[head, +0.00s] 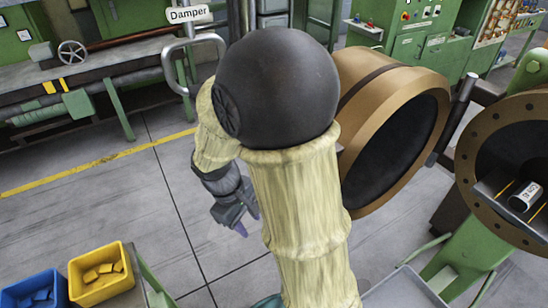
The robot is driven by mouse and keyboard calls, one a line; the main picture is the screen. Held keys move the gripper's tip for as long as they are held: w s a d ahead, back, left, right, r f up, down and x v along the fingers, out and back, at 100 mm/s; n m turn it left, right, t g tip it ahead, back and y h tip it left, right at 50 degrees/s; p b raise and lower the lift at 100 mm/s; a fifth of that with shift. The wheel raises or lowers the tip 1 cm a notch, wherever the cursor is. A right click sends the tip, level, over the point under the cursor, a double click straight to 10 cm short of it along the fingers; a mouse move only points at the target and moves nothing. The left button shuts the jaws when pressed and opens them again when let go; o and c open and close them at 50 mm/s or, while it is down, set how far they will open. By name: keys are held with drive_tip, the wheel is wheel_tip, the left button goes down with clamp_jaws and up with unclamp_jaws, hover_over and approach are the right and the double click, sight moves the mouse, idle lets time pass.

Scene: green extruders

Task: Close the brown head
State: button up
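The brown head (361,87) is a large brown-gold drum with a dark hollow mouth, right of centre. It stands swung open on a dark hinge post (457,118), apart from the round bolted flange (468,173) at the right edge. My arm hides the head's left part. My gripper (238,222) hangs left of my arm, pointing down over the floor. It is well to the left of the head and does not touch it. Its fingers are small and partly overlapped, so their opening is unclear. I see nothing held in it.
A yellow bin (128,284) and a blue bin (28,300) of blocks stand at the lower left. A metal handle under a Damper sign (188,13) is behind my arm. A can (525,197) lies inside the flange opening. Grey floor at left centre is clear.

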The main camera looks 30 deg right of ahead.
drive_tip(key=w+a+r+n+h+b, duration=0.1)
drive_tip(key=w+a+r+n+h, duration=0.1)
drive_tip(key=w+n+h, duration=0.3)
drive_tip(key=w+a+r+n+h+b, duration=0.1)
drive_tip(key=w+r+n+h, duration=0.3)
drive_tip(key=w+h, duration=0.4)
drive_tip(key=shift+a+r+n+g+h, duration=0.2)
drive_tip(key=shift+a+n+g+h, duration=0.2)
drive_tip(key=shift+a+n+h, duration=0.55)
drive_tip(key=shift+w+d, duration=0.1)
drive_tip(key=shift+d, duration=0.25)
drive_tip(key=d+p, duration=0.1)
drive_tip(key=d, duration=0.4)
drive_tip(key=s+d+p, duration=0.1)
drive_tip(key=d, duration=0.5)
drive_tip(key=s+d+p, duration=0.1)
drive_tip(key=d, duration=0.5)
drive_tip(key=shift+s+d+p, duration=0.15)
drive_tip(key=shift+p, duration=0.2)
clamp_jaws()
